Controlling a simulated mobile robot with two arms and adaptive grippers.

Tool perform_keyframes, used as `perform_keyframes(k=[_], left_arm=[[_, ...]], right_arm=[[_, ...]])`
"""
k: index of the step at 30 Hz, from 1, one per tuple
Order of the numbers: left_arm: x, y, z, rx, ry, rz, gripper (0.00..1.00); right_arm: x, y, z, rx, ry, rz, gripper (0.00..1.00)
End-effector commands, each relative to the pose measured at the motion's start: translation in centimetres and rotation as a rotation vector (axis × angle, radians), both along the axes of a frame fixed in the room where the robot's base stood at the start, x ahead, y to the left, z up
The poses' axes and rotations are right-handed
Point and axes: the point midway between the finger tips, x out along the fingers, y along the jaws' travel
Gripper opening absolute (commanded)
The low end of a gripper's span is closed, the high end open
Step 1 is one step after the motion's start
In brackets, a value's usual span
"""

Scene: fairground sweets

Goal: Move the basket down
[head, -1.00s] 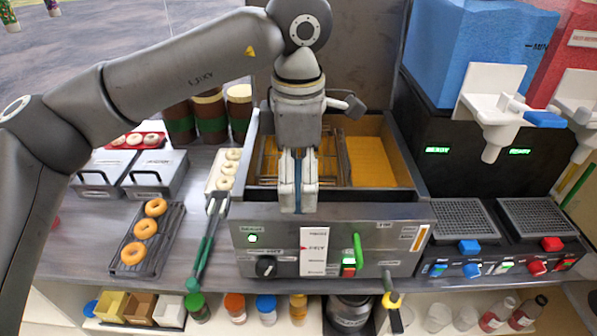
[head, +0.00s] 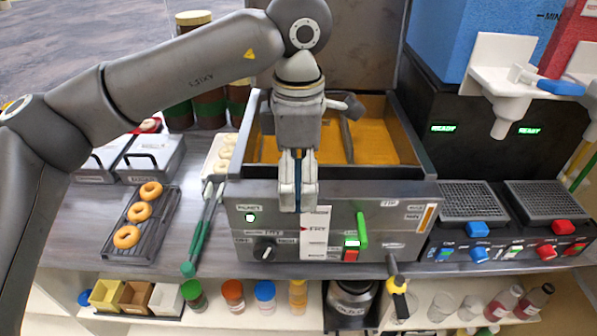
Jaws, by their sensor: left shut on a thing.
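The fryer (head: 245,225) stands in the middle of the counter with yellow oil (head: 375,142) in its open vat. My left gripper (head: 298,207) points down at the vat's front edge. It is shut on the blue handle (head: 298,180) of the basket, which shows as a thin strip between the fingers. The basket's wire body is hardly visible now; it sits low in the left part of the vat, partly hidden by my gripper and wrist. A grey bar (head: 347,142) runs front to back in the vat. My right gripper is not in view.
A dark rack with several ring doughnuts (head: 139,211) and green-handled tongs (head: 196,235) lie to the left. A tray of pale rings (head: 219,155) is beside the vat. Drink dispensers with drip grates (head: 470,200) stand right. Jars and bottles fill the shelf below.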

Motion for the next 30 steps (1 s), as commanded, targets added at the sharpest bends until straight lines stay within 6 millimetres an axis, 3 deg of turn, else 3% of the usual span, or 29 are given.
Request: perform_keyframes(k=[4, 5, 6, 16, 20, 30], left_arm=[[0.0, 0.0, 0.1, 0.0, -0.002, 0.0, 0.41], [0.0, 0.0, 0.1, 0.0, -0.002, 0.0, 0.95], [0.0, 0.0, 0.1, 0.0, -0.002, 0.0, 1.0], [0.0, 0.0, 0.0, 0.001, 0.002, 0.0, 1.0], [0.0, 0.0, 0.8, 0.001, 0.0, 0.001, 1.0], [-0.2, -0.1, 7.6, -0.002, -0.003, 0.0, 1.0]], right_arm=[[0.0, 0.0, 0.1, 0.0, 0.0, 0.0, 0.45], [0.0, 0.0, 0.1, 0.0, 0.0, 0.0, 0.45], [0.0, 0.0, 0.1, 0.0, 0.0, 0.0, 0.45], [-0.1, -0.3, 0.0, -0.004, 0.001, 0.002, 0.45], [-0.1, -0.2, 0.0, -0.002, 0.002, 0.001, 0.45], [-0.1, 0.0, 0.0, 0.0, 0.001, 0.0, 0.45]])
